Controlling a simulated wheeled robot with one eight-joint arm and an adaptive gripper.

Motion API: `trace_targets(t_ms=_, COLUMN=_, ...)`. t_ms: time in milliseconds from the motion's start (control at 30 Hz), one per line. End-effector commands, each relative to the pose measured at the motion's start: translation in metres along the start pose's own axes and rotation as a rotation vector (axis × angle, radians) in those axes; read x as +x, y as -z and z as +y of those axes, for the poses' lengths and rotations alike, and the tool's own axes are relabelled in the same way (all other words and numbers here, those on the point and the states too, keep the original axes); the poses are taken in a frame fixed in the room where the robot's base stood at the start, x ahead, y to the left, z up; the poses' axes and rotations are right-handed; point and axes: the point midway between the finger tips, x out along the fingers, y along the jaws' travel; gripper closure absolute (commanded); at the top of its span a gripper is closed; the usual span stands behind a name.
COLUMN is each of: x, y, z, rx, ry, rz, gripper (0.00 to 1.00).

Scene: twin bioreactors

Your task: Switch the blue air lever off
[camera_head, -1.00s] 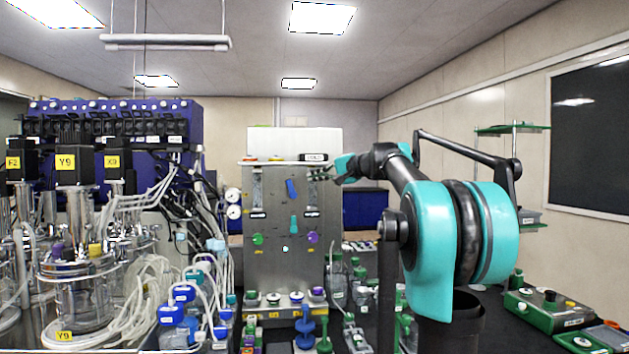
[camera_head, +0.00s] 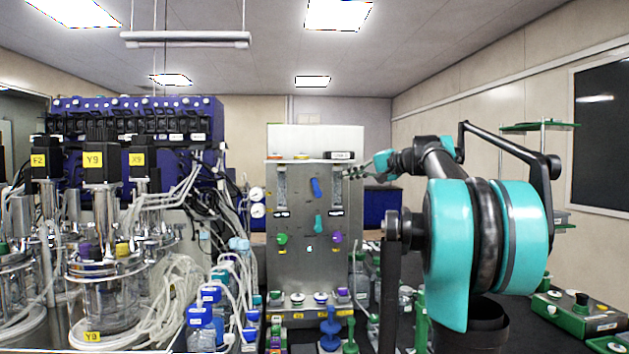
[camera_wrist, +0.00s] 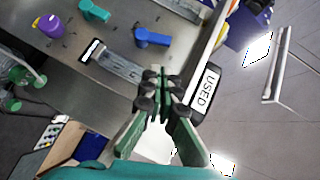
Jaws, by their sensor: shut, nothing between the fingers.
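The blue lever (camera_head: 316,187) is on the upper middle of a grey metal panel (camera_head: 296,262). It stands near upright, its top leaning slightly left in the head view. It also shows in the wrist view (camera_wrist: 152,37), beyond the fingertips and apart from them. My gripper (camera_head: 352,173) is at the panel's upper right, to the right of the blue lever and a little higher. In the wrist view, its green fingers (camera_wrist: 158,80) are together with nothing between them. No contact with the lever is visible.
A teal lever (camera_head: 318,222) is below the blue one, with a green knob (camera_head: 282,239) and a purple knob (camera_head: 337,237) lower. A clear flow tube (camera_wrist: 120,64) lies near my fingers. A black block marked USED (camera_wrist: 188,92) is close beside them. Glass reactors stand left.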

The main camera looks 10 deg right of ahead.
Motion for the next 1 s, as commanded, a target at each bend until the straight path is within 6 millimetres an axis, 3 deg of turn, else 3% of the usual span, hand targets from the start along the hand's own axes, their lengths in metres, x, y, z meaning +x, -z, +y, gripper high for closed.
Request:
trace_targets(t_ms=133, x=-0.012, y=0.002, z=0.004, rx=-0.004, ry=-0.006, rz=0.002, gripper=1.0)
trace_targets(t_ms=500, x=-0.008, y=0.001, z=0.004, rx=-0.005, ry=-0.005, rz=-0.001, gripper=1.0)
trace_targets(t_ms=667, x=0.01, y=0.001, z=0.004, rx=-0.005, ry=-0.005, rz=-0.002, gripper=1.0)
trace_targets(t_ms=1000, x=0.068, y=0.001, z=0.004, rx=-0.005, ry=-0.004, rz=-0.002, gripper=1.0)
